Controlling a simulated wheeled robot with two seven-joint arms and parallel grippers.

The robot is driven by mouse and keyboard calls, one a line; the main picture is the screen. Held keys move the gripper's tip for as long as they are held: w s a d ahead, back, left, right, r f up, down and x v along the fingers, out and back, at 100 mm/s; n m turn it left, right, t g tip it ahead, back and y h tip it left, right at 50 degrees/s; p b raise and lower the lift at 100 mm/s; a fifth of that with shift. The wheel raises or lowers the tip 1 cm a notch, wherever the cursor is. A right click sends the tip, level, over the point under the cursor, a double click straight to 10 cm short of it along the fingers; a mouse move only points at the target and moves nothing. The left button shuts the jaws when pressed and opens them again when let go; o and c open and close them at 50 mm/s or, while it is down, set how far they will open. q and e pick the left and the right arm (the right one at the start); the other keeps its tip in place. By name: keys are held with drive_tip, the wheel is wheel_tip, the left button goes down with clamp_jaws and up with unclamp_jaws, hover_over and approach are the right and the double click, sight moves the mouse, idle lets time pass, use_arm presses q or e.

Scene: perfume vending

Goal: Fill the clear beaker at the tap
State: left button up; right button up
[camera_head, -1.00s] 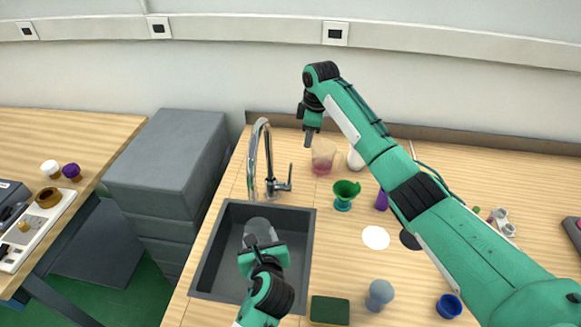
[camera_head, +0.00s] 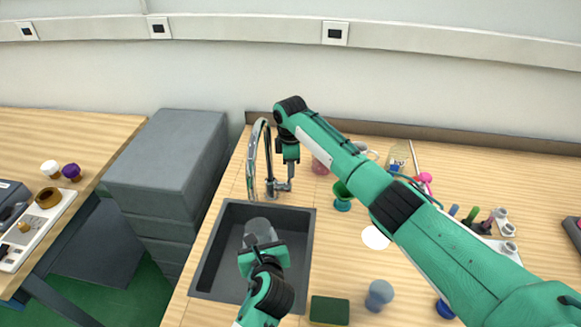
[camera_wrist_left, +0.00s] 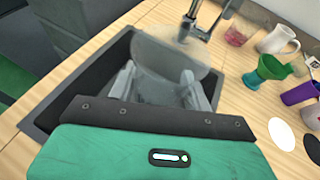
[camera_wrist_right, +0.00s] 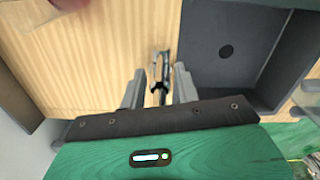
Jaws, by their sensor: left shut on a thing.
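The clear beaker (camera_head: 259,228) is held over the sink (camera_head: 225,222), near and below the tap's spout. My left gripper (camera_head: 262,243) is shut on it; the beaker also shows between the fingers in the left wrist view (camera_wrist_left: 168,62). The chrome tap (camera_head: 253,155) stands behind the sink with its spout curving forward. No water stream can be made out. My right gripper (camera_head: 291,168) points down at the tap's lever. In the right wrist view its fingers are apart, with the dark lever (camera_wrist_right: 160,75) between them; contact cannot be told.
A pink-tinted glass (camera_head: 320,167) and a green goblet (camera_head: 343,195) stand right of the tap. A green sponge (camera_head: 329,310) and a blue-grey round-topped object (camera_head: 380,293) are at the front right of the sink. Grey boxes (camera_head: 165,160) stand to the left.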

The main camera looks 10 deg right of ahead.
drive_tip(key=shift+f, duration=0.45)
drive_tip(key=shift+c, duration=0.2)
clamp_jaws()
drive_tip(key=shift+s, duration=0.1)
drive_tip(key=shift+s+a+f+t+h, duration=0.25)
drive_tip(key=shift+s+t+h, duration=0.1)
drive_tip(key=shift+s+t, duration=0.55)
drive_tip(key=shift+s+a+f+t+h, duration=0.25)
drive_tip(key=shift+s+t, duration=0.3)
drive_tip(key=shift+t, duration=0.55)
drive_tip(key=shift+s+a+f+t+h, duration=0.15)
drive_tip(key=shift+s+a+t+h, duration=0.2)
drive_tip(key=shift+s+t, duration=0.55)
drive_tip(key=shift+w+d, duration=0.1)
drive_tip(key=shift+w, duration=0.05)
